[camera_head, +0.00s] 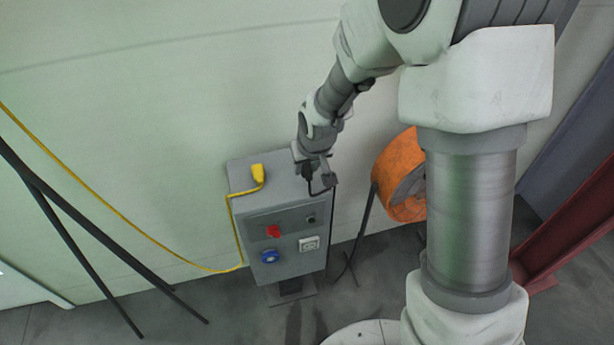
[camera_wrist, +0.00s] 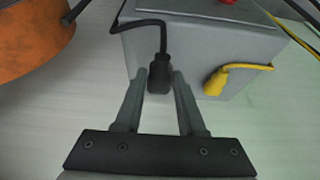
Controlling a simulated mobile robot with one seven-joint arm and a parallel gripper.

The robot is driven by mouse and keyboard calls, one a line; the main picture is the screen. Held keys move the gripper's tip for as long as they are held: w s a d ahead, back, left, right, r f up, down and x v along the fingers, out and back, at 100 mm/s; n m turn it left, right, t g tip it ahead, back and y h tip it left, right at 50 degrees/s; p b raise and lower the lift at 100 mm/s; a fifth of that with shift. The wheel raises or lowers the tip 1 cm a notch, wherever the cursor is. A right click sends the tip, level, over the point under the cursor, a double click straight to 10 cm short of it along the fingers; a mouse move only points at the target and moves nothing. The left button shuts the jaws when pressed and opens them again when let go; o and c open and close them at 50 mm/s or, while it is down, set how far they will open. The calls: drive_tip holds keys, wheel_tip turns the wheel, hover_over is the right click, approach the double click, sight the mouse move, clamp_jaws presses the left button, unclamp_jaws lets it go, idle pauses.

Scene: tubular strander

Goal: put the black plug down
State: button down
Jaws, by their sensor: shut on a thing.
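The black plug (camera_wrist: 159,75) is between the two fingers of my gripper (camera_wrist: 160,82) in the wrist view, with its black cable running up and to the left. My gripper is shut on it. In the head view my gripper (camera_head: 318,172) is at the right end of the top of the grey control box (camera_head: 256,192). The black plug (camera_head: 308,171) shows there only as a small dark shape beside the fingers. I cannot tell whether the plug touches the box top.
A yellow plug (camera_head: 258,173) with a yellow cable lies on the box top, left of my gripper. The box front has a red button (camera_head: 273,231), a blue socket (camera_head: 269,256) and a white socket (camera_head: 309,244). An orange reel (camera_head: 399,178) stands to the right.

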sight(308, 173)
drive_tip(key=shift+f+b, duration=0.3)
drive_tip(key=shift+f, duration=1.35)
drive_tip(key=shift+f, duration=0.1)
drive_tip(key=shift+f+b, duration=0.25)
drive_tip(key=shift+b, duration=0.15)
drive_tip(key=c, duration=0.5)
unclamp_jaws()
drive_tip(key=shift+r, duration=0.1)
